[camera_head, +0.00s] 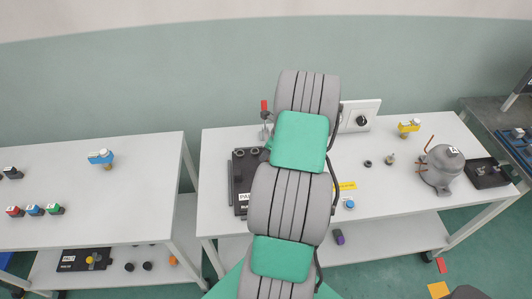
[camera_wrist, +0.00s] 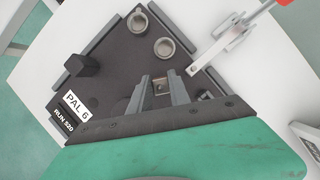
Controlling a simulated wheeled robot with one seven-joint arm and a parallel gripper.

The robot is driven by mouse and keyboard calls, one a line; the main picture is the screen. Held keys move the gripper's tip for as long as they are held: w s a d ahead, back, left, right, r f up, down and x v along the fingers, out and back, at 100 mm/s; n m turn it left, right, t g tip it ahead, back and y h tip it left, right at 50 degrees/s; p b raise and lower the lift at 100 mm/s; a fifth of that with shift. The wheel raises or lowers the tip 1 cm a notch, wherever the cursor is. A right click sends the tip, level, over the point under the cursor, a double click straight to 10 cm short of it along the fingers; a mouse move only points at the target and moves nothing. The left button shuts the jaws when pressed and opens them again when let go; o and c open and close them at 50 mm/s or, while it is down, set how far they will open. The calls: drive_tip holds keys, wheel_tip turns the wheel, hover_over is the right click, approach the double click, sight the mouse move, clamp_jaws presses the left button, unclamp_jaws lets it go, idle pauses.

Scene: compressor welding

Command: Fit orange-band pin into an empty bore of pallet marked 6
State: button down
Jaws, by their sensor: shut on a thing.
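The dark pallet (camera_wrist: 105,60) labelled "PAL 6" and "RUN 520" lies under my gripper (camera_wrist: 160,86) in the wrist view. My gripper is shut on a small metallic piece (camera_wrist: 160,87), apparently a pin, over the pallet's middle. In the head view the pallet (camera_head: 239,180) is partly behind my arm, which hides the gripper.
A red-handled toggle clamp (camera_wrist: 232,42) stands at the pallet's edge, close to the gripper. A dark block (camera_wrist: 83,65) rises from the pallet's left side. On the same table (camera_head: 385,190) are a grey compressor (camera_head: 440,168) and a yellow-topped fitting (camera_head: 408,128). A left table (camera_head: 120,190) holds small coloured parts.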

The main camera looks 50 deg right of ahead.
drive_tip(key=shift+f, duration=0.45)
idle(0.3)
drive_tip(key=c, duration=1.1)
unclamp_jaws()
drive_tip(key=shift+c, duration=0.2)
drive_tip(key=b+v, duration=0.1)
drive_tip(key=v, duration=0.6)
drive_tip(key=shift+r, duration=0.4)
drive_tip(key=shift+s, duration=0.1)
